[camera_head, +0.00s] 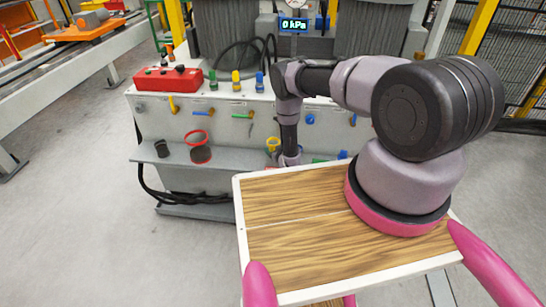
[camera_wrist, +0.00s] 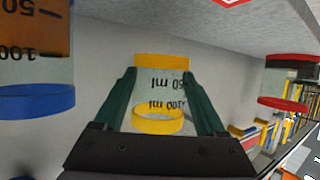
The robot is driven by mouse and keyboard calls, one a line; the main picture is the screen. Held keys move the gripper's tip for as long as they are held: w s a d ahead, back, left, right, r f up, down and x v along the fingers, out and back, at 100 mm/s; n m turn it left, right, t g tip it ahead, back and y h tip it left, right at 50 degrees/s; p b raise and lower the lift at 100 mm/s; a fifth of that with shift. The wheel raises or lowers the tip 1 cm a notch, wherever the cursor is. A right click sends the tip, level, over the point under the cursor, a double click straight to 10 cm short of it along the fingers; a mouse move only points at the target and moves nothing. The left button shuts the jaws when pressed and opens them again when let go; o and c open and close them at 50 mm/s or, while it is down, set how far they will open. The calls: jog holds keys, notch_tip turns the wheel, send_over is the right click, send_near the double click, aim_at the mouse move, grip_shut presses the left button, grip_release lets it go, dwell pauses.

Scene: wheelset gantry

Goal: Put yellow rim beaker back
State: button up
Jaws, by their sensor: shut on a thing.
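The yellow rim beaker (camera_wrist: 165,88) is clear, with a yellow ring rim, yellow at its other end and dark volume marks. It sits between the two green fingers of my gripper (camera_wrist: 165,100), which is shut on it. In the head view its yellow rim (camera_head: 272,144) shows just left of my gripper (camera_head: 288,158), at the grey shelf along the machine front. Whether the beaker touches the shelf cannot be told.
A red rim beaker (camera_head: 200,153) stands left on the shelf (camera_head: 230,157); a blue rim beaker (camera_wrist: 38,95) with orange contents is close at left in the wrist view. A small dark cup (camera_head: 161,148) is at the shelf's left end. A red control box (camera_head: 167,78) sits above.

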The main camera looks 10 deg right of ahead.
jog(key=shift+f, duration=2.2)
jog(key=shift+f, duration=0.2)
jog(key=o, duration=1.4)
jog(key=shift+r, duration=0.25)
jog(key=v, duration=1.2)
jog(key=shift+f, duration=0.1)
